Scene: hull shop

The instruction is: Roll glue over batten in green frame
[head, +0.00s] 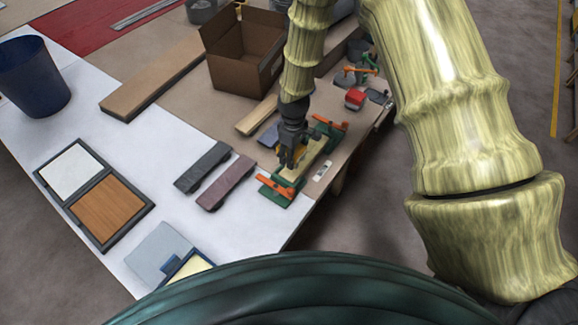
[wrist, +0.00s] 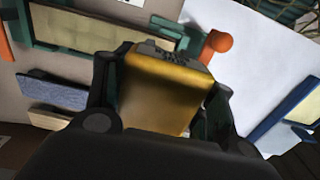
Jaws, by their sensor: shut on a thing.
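The green frame (head: 283,198) lies near the table's right edge, with orange handles at both ends. A pale batten (head: 314,150) lies lengthwise in it. In the wrist view the green frame (wrist: 135,13) and batten (wrist: 95,32) cross the upper left, with an orange knob (wrist: 221,41) at the right end. My gripper (head: 288,160) is over the frame. In the wrist view my gripper (wrist: 160,95) is shut on a yellow boxy thing (wrist: 158,95), perhaps the glue roller. Its far end is hidden, so I cannot tell whether it touches the batten.
Two dark blocks (head: 203,166) lie left of the frame. An open cardboard box (head: 240,60) and a long board (head: 150,80) are behind. A red-topped thing (head: 355,98) and tools are beyond the frame.

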